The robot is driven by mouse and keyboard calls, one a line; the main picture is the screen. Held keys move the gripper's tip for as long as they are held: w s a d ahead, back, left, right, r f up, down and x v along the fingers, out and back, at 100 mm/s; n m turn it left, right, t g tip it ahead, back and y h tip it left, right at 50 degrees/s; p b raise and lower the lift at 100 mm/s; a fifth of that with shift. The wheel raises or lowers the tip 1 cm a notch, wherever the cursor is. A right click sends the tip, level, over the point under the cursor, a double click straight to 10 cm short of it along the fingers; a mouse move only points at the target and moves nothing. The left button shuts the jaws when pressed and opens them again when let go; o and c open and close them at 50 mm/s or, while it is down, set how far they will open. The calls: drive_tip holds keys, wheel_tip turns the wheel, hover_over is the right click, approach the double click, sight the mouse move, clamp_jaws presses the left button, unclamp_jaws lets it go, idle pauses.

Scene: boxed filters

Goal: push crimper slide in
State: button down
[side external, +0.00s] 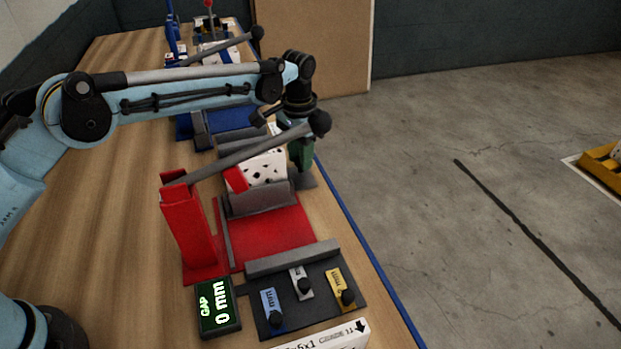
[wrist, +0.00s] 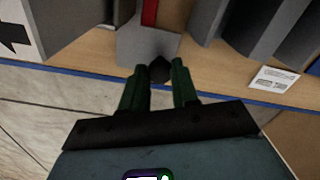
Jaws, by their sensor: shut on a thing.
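The red crimper (side external: 285,230) stands on the bench, with a red post and a grey lever (side external: 245,157) ending in a black ball. A white box with dark spots (side external: 266,166) sits in it behind a grey jaw block (side external: 258,199). My gripper (side external: 301,156) has green fingers pointing down at the crimper's right side, by the bench edge. In the wrist view, my gripper (wrist: 159,67) is shut on a black knob (wrist: 160,70) at the end of a grey slide plate (wrist: 150,46). A red strip (wrist: 149,12) lies beyond the plate.
A gap display (side external: 218,307) reads 0 mm. Beside it a dark tray (side external: 325,312) holds blue, white and yellow gauges with black knobs. A blue station (side external: 230,125) stands behind. A small white card (wrist: 273,79) lies near the blue bench edge.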

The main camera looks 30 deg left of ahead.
drive_tip(key=shift+s+d, duration=2.45)
drive_tip(key=shift+d, duration=0.1)
drive_tip(key=c, duration=0.9)
unclamp_jaws()
drive_tip(key=shift+o, duration=0.2)
wheel_tip(320, 180, up, 12)
drive_tip(key=shift+r, duration=0.1)
